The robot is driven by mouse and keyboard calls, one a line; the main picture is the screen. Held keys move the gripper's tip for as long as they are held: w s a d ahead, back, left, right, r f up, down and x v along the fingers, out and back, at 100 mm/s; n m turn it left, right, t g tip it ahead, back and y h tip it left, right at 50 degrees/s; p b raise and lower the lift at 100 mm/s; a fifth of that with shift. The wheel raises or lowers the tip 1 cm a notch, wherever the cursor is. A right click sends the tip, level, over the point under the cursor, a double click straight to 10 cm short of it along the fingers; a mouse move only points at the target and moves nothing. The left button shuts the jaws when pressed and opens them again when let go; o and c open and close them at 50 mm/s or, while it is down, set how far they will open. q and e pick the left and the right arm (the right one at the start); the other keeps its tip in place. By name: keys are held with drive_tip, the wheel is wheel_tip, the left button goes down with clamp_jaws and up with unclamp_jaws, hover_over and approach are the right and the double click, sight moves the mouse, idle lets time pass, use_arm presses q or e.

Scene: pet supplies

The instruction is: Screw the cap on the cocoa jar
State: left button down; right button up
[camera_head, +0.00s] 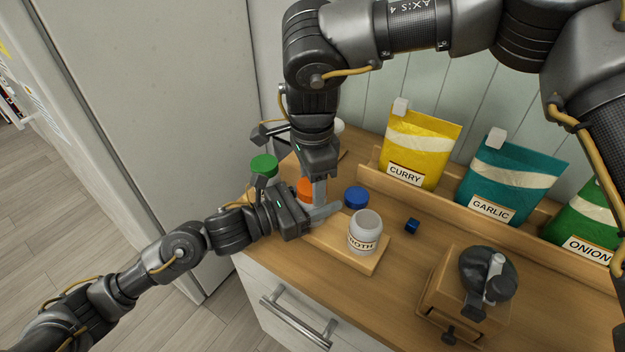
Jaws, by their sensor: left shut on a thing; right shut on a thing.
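An orange cap (304,187) shows between my two grippers at the left of the counter. My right gripper (318,192) comes down from above with its fingers shut on the cap. My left gripper (328,212) reaches in from the left, just below the right one, and is shut on what seems to be the jar under that cap. The grippers hide this jar and its label, so I cannot read "cocoa" or tell how the cap sits on it.
An open white jar with a partly hidden label ending "OTH" (362,235) stands on a wooden board (368,265). Close by are a blue cap (356,197), a green cap (264,165) and a small blue cube (412,226). A grinder (486,272) stands front right. Curry (418,150), garlic (510,180) and onion (596,222) bags line the back.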

drive_tip(key=m, duration=0.7)
drive_tip(key=o, duration=1.1)
drive_tip(key=shift+r, duration=2.25)
drive_tip(key=shift+c, duration=0.4)
